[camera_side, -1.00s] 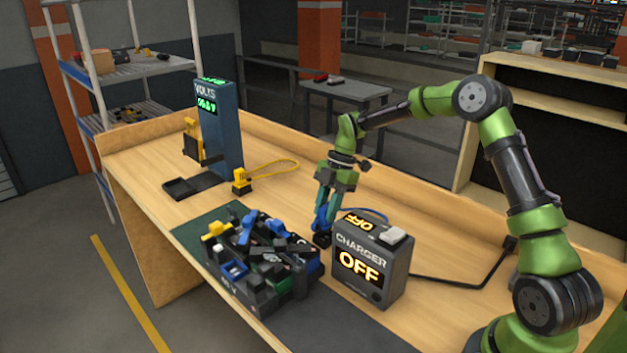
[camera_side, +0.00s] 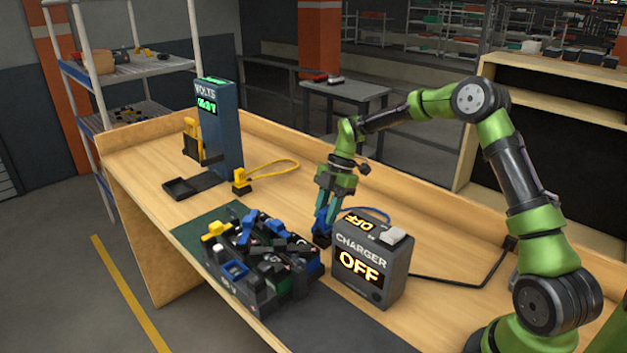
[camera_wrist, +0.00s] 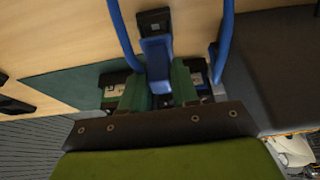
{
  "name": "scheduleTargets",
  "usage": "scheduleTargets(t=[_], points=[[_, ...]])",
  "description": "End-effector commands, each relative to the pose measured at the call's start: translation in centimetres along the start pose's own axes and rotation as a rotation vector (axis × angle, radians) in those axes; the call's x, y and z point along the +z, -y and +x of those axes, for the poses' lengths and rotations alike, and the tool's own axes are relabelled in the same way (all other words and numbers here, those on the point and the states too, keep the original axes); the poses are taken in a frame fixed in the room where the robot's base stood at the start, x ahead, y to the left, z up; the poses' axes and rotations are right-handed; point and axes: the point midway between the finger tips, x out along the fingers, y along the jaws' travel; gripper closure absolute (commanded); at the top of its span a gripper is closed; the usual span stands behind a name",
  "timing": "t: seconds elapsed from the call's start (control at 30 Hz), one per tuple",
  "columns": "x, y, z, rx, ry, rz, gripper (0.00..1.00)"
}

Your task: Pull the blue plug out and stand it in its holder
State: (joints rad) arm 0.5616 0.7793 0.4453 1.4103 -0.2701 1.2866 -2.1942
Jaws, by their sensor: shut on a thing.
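My gripper (camera_side: 324,211) points down just left of the charger and is shut on the blue plug (camera_side: 320,222). In the wrist view the blue plug (camera_wrist: 157,57) sits between the green fingers of my gripper (camera_wrist: 158,88). A small black block (camera_side: 321,240), which looks like the holder, is right below the plug on the table. In the wrist view a dark piece (camera_wrist: 155,20) shows at the plug's end. Whether the plug is seated in the block is hard to tell. A blue cable (camera_side: 372,213) loops from behind the charger.
The grey charger (camera_side: 372,262) reading OFF stands close on the right. A crowded dark bin of parts (camera_side: 260,268) is close on the left. A yellow plug (camera_side: 240,182) and a blue volts post (camera_side: 221,130) stand farther back.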

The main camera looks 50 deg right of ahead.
Motion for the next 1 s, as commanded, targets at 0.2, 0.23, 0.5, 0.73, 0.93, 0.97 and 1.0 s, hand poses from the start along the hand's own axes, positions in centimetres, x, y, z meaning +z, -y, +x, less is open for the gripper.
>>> scheduleTargets(t=[0.2, 0.23, 0.5, 0.73, 0.93, 0.97, 1.0], points=[[0.2, 0.0, 0.5, -0.001, -0.001, 0.001, 1.00], [0.2, 0.0, 0.6, -0.001, -0.001, 0.001, 1.00], [0.5, 0.0, 1.2, 0.000, 0.000, 0.000, 1.00], [0.7, 0.0, 1.7, -0.001, -0.001, 0.001, 0.66], [0.7, 0.0, 1.6, 0.000, 0.000, 0.000, 0.41], [0.7, 0.0, 1.6, 0.000, 0.000, 0.000, 0.41], [0.7, 0.0, 1.6, 0.000, 0.000, 0.000, 0.41]])
